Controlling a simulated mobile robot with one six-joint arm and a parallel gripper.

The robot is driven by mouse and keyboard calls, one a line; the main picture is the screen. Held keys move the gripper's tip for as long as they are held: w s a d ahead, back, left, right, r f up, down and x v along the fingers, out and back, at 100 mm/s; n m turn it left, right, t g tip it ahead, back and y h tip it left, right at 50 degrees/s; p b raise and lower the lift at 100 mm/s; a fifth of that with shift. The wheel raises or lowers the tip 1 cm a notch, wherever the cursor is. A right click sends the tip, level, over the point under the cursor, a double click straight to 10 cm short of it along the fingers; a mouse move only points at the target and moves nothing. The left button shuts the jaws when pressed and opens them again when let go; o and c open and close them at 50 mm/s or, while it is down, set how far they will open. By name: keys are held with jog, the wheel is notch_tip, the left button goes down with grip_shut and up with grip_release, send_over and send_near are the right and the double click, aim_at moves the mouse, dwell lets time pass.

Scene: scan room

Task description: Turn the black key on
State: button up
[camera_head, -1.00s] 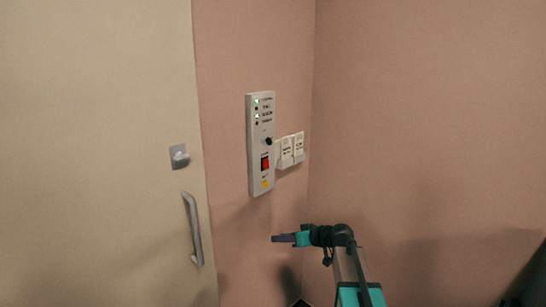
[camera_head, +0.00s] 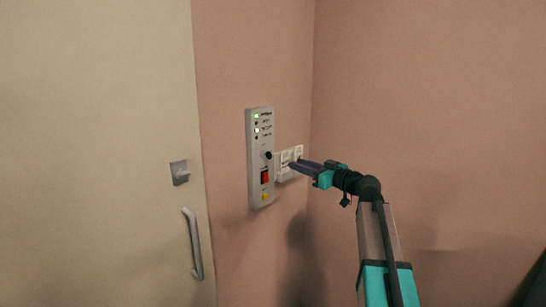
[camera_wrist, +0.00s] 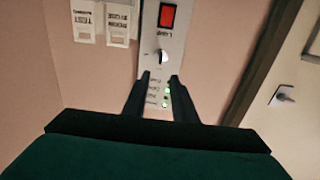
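The small black key (camera_head: 268,155) sits midway up a narrow grey control panel (camera_head: 252,185) on the pink wall. In the wrist view the key (camera_wrist: 162,57) is just beyond the fingertips, roughly centred between them. My gripper (camera_head: 293,164) is to the right of the key in the head view, in front of the white switch plates. The wrist view shows my gripper's two dark fingers (camera_wrist: 160,77) apart with nothing between the tips. The fingers appear short of the key, not touching it.
A red switch (camera_head: 264,176) and a yellow button (camera_head: 265,197) are below the key; green lights (camera_head: 257,130) are above. White switch plates (camera_head: 284,173) are right of the panel. A door (camera_head: 95,150) with a handle (camera_head: 193,245) and lock (camera_head: 179,173) stands left.

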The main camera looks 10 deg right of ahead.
aim_at(269, 155)
jog(key=p+x, duration=0.5)
jog(key=x, duration=0.9)
jog(key=shift+f, duration=0.1)
grip_shut()
jog(key=shift+d, duration=0.25)
jog(key=shift+a, duration=0.15)
